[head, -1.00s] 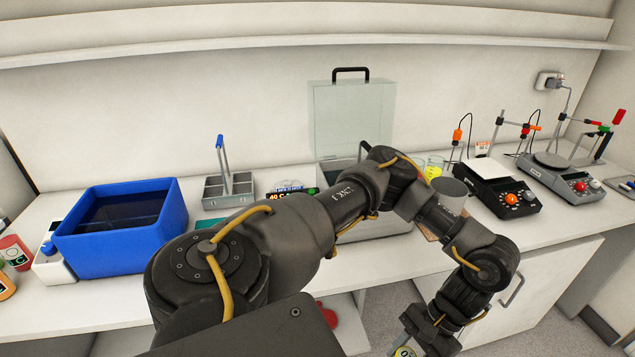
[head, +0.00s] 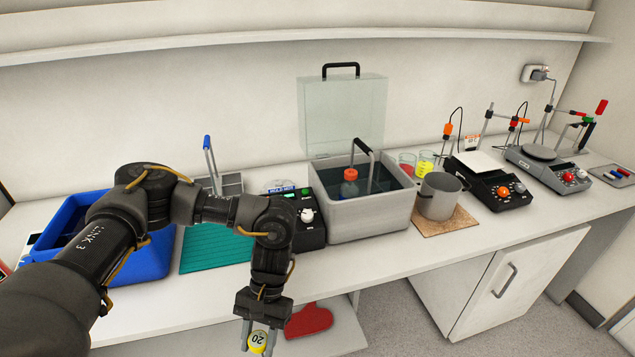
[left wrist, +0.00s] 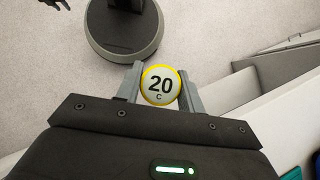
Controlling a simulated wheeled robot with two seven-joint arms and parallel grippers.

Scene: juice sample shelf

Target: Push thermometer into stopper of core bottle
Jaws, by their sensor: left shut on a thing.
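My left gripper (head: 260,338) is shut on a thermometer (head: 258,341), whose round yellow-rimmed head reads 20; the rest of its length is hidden. In the left wrist view the thermometer (left wrist: 161,85) sits between the two fingers of the left gripper (left wrist: 160,88), with "20 C" facing the camera. The gripper is in front of the bench edge and below the bench top. A bottle with an orange-red top (head: 349,182) stands inside the grey bath (head: 372,218) on the bench; I cannot tell if it is the core bottle.
A clear lid (head: 342,115) stands up behind the bath. A steel pot (head: 439,197) stands on a cork mat right of the bath. A blue tub (head: 150,262) is at left, partly behind my arm. A teal mat (head: 215,249) lies clear between them. A red pad (head: 309,320) is below the bench.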

